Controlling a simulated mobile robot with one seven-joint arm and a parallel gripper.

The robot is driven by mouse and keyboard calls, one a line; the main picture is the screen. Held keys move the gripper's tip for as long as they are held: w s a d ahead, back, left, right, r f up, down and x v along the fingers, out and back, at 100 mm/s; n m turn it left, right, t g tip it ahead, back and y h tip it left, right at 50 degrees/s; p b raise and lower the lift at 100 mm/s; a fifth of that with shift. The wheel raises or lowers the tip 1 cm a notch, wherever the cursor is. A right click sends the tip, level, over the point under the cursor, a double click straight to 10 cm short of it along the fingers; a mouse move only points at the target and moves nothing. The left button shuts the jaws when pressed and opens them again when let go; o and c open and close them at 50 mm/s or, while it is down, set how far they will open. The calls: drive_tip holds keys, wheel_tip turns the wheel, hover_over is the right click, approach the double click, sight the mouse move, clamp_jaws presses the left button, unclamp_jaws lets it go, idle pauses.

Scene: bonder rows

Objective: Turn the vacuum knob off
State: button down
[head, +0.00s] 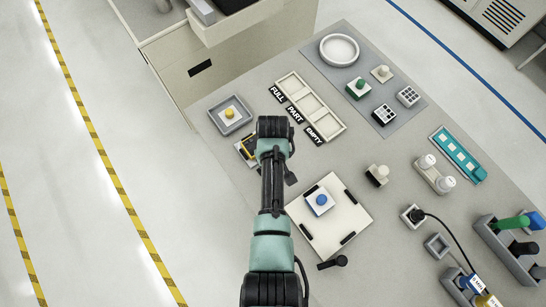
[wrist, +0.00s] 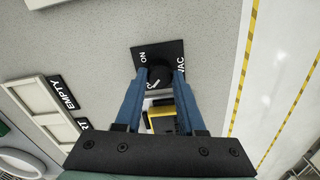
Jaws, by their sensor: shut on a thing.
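The vacuum knob (wrist: 160,76) is a round black knob on a square black plate (wrist: 172,49) with white ON and VAC lettering, in the upper middle of the wrist view. A short pale mark shows on the knob's lower left; its exact setting is hard to read. My gripper (wrist: 160,73) has its two blue fingers on either side of the knob, shut on it. In the head view my arm hides the knob and the fingertips.
A yellow-and-black object (wrist: 160,113) lies close by, partly under my gripper; it also shows in the head view (head: 247,150).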

drive_tip(key=c, duration=0.5)
unclamp_jaws()
drive_tip(key=shift+r, duration=0.1)
wheel_tip(320, 180, up, 13)
drive_tip(key=shift+b, duration=0.45)
